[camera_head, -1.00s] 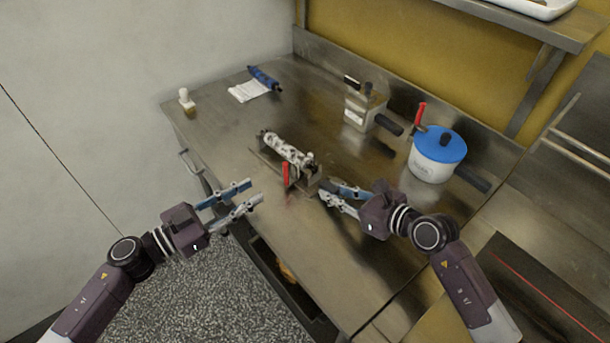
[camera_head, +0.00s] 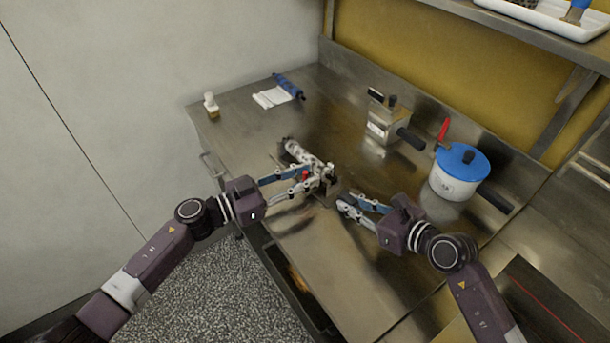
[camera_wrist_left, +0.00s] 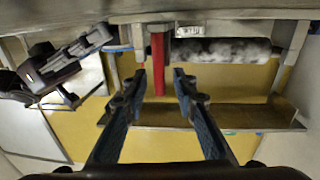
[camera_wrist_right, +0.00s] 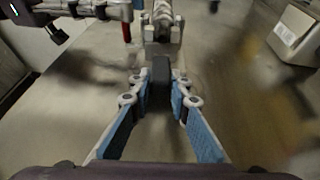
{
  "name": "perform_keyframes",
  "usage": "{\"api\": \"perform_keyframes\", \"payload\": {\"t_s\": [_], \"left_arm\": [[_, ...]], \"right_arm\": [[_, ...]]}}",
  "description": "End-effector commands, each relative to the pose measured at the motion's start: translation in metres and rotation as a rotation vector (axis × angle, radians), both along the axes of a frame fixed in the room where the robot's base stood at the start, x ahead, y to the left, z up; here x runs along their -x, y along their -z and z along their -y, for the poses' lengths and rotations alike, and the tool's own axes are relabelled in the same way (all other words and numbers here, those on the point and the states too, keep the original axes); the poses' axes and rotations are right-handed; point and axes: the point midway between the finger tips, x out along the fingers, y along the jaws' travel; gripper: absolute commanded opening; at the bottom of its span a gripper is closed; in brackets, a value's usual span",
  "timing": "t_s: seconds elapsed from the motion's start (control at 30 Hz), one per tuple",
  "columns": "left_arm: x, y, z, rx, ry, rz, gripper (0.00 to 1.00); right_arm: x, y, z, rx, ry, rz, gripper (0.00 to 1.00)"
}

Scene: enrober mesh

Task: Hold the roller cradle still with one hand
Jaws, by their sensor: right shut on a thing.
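The roller cradle, with a white-and-dark mottled roller (camera_head: 298,152), sits on the steel table; my left gripper partly covers it in the head view. The roller also shows in the left wrist view (camera_wrist_left: 222,50). My left gripper (camera_head: 312,174) is open, with its fingers either side of the red handle (camera_wrist_left: 157,62) at the cradle's near end. A gap shows between handle and fingers. My right gripper (camera_head: 347,201) is at the near end of the cradle (camera_wrist_right: 160,30). It is shut on a dark block (camera_wrist_right: 160,75) that stands in front of that end.
A steel box (camera_head: 387,125) with a dark handle and a white pot (camera_head: 452,187) with a blue lid stand to the right. A blue roller (camera_head: 289,86), white cloth (camera_head: 270,97) and small white item (camera_head: 210,103) lie toward the back left. The table's near part is clear.

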Motion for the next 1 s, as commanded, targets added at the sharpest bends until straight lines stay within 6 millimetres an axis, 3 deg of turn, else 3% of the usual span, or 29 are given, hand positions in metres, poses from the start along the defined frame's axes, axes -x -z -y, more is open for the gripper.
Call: {"api": "perform_keyframes", "payload": {"t_s": [0.37,0.6,1.0], "left_arm": [[-0.0030,0.0005,0.0050,-0.001,-0.001,-0.001,0.26],[-0.0028,0.0004,0.0047,-0.001,-0.001,-0.001,0.00],[-0.0039,0.0005,0.0038,-0.001,-0.001,-0.001,0.00]], "right_arm": [[-0.0002,0.0000,0.0002,0.000,0.001,0.000,0.00],[-0.0002,0.0000,0.0002,0.000,0.001,0.000,0.00],[-0.0003,0.0000,0.0003,0.000,0.001,0.000,0.00]]}}
